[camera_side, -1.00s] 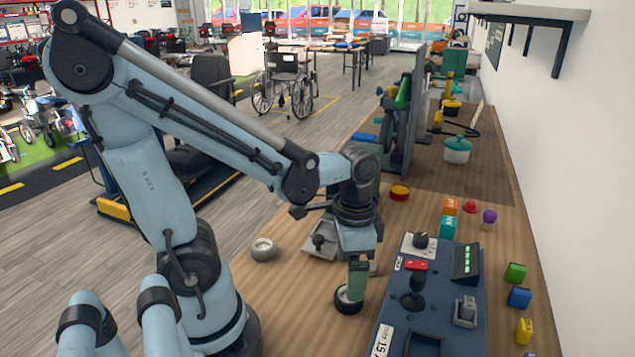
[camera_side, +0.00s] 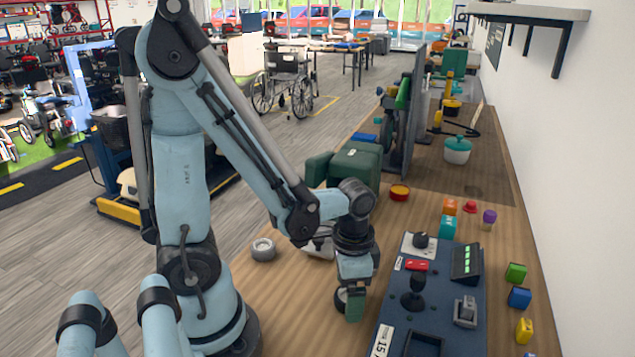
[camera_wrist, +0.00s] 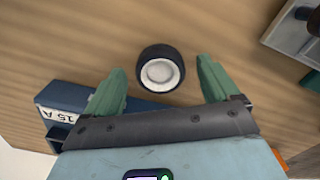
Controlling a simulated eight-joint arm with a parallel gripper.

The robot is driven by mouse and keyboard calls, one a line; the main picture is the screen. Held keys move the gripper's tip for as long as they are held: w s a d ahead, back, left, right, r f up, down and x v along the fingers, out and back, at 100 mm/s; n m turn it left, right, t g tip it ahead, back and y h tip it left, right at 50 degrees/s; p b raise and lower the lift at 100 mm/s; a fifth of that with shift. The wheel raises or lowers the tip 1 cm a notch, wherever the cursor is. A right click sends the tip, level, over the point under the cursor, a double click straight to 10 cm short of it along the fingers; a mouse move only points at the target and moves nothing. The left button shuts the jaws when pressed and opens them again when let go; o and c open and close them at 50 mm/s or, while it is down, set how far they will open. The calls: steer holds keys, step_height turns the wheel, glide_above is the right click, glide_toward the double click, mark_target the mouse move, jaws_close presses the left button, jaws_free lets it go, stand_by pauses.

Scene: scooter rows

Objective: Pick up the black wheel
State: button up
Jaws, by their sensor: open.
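The black wheel (camera_wrist: 158,73) has a black tyre and a pale hub. In the wrist view it lies on the wooden table, level with the fingertips and between them in the picture, with gaps on both sides. In the side view only a dark edge of the wheel (camera_side: 340,299) shows, mostly hidden behind my gripper (camera_side: 352,300). My gripper (camera_wrist: 160,70) is open, its two green fingers apart and empty. It points down at the wheel, low over the table. I cannot tell its exact height.
A dark blue control panel (camera_side: 452,337) with joystick and switches stands close to the right of my gripper. Several coloured blocks, such as a blue one (camera_side: 519,298), line the right.

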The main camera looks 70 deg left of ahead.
steer(key=c, duration=1.2)
steer(key=shift+r, duration=0.2)
